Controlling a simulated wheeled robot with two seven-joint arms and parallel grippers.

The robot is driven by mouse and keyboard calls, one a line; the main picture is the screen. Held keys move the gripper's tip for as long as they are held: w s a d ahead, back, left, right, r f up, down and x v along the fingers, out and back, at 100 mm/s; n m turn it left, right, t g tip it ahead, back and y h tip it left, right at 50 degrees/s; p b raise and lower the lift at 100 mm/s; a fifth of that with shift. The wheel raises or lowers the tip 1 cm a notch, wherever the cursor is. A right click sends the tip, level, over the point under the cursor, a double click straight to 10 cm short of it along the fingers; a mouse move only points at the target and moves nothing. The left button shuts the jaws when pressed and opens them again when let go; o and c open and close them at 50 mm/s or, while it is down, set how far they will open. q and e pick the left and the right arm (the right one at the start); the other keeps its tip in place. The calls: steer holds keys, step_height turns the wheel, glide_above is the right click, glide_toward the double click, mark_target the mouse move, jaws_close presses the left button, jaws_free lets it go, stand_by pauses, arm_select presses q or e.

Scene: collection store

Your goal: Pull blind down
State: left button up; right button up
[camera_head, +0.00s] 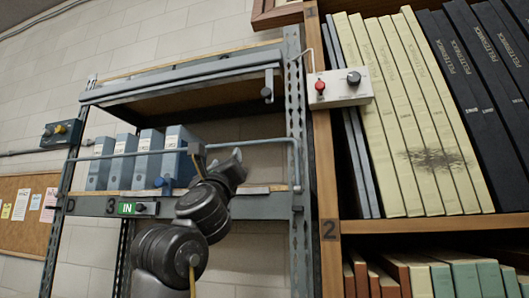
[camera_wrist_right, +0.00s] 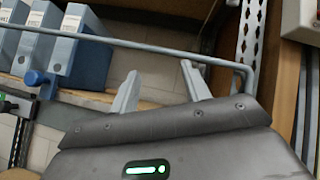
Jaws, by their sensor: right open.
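A grey blind-like panel with a front bar (camera_head: 180,77) spans the top of the metal shelf bay and is raised, leaving the bay below open. A small dark knob (camera_head: 267,92) hangs near its right end. A thin blue-grey rail (camera_head: 110,155) crosses the bay in front of the binders; it also shows in the wrist view (camera_wrist_right: 150,46). My right gripper (camera_head: 218,158) is open and empty, below the panel and by the rail. In the wrist view its fingertips (camera_wrist_right: 158,68) appear just below the rail; I cannot tell if they touch. My left gripper is out of view.
Blue-grey binders (camera_head: 128,160) stand on the shelf left of my gripper. A metal post (camera_head: 296,110) and a wooden bookcase (camera_head: 325,170) bound the right side. A control box (camera_head: 340,88) has a red button. A green IN sign (camera_head: 128,208) is on the shelf edge.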

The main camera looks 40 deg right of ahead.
mark_target(266, 93)
steer(key=s+r+m+g+h, duration=0.4)
steer(key=s+r+m+h, duration=0.1)
steer(key=s+r+m, duration=0.5)
steer(key=shift+n, duration=0.7)
steer(key=p+x, duration=0.2)
steer(key=x, duration=0.1)
steer(key=p+x, duration=0.2)
steer(key=x, duration=0.1)
steer(key=p+x, duration=0.2)
steer(key=x, duration=0.1)
steer(key=shift+s+d+p, duration=0.3)
steer(key=shift+d+p, duration=0.1)
steer(key=shift+w+d+r+p, duration=0.35)
steer(key=shift+d+r+p, duration=0.05)
jaws_close()
steer(key=shift+f, duration=0.1)
